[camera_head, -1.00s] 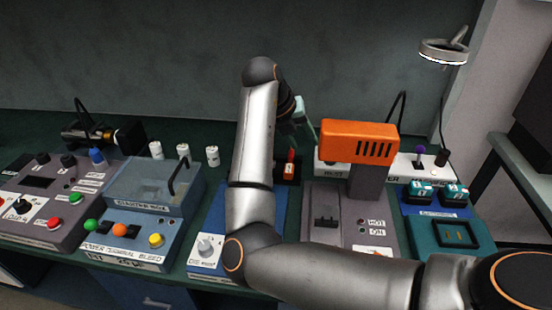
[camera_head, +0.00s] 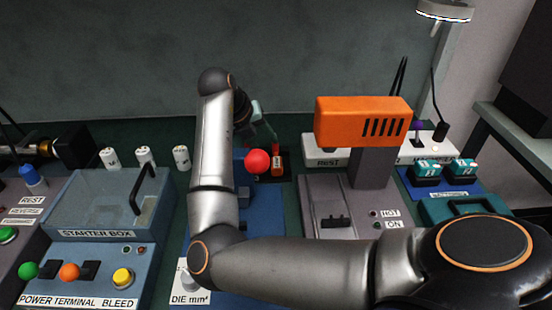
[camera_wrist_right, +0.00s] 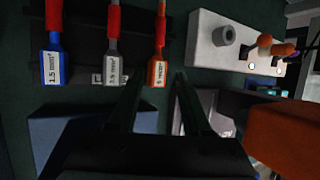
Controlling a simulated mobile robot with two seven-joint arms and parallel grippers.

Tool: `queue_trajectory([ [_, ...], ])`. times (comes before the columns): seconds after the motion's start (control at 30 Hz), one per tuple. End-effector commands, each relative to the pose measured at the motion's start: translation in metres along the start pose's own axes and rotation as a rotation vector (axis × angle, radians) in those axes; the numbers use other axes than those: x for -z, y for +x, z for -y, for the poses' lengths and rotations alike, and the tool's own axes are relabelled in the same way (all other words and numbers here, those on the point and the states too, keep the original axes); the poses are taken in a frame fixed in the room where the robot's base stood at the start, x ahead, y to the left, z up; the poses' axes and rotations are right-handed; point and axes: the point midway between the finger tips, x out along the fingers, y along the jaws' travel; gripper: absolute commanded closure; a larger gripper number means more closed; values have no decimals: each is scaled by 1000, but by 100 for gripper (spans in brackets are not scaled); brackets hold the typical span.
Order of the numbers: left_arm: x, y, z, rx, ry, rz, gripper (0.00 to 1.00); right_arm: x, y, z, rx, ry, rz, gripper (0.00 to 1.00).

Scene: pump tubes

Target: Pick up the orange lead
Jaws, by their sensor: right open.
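The orange lead (camera_wrist_right: 157,72) is in the right wrist view, with a red sleeve above an orange end that bears a white label. It is the rightmost of three leads; a grey lead (camera_wrist_right: 112,68) and a blue lead (camera_wrist_right: 53,68) are to its left. In the head view a small orange-red lead end (camera_head: 277,160) shows behind the red ball. My left gripper is out of view.
A red ball knob (camera_head: 257,161) stands beside my right arm. The orange-headed machine (camera_head: 335,120) is to the right, and the white rest block (camera_wrist_right: 215,38) is near the leads. The starter box (camera_head: 100,205) and white spools (camera_head: 145,157) are to the left.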

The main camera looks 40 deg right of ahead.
Motion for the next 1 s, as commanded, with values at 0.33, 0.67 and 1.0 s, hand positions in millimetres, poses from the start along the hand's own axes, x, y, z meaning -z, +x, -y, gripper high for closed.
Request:
queue_trajectory([
  [0.33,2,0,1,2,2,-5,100,-1,42,0,0,-1,0,51],
  [0.67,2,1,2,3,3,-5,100,-7,85,-3,1,-2,-2,51],
  [1.0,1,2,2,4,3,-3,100,-7,94,-3,0,-2,0,51],
])
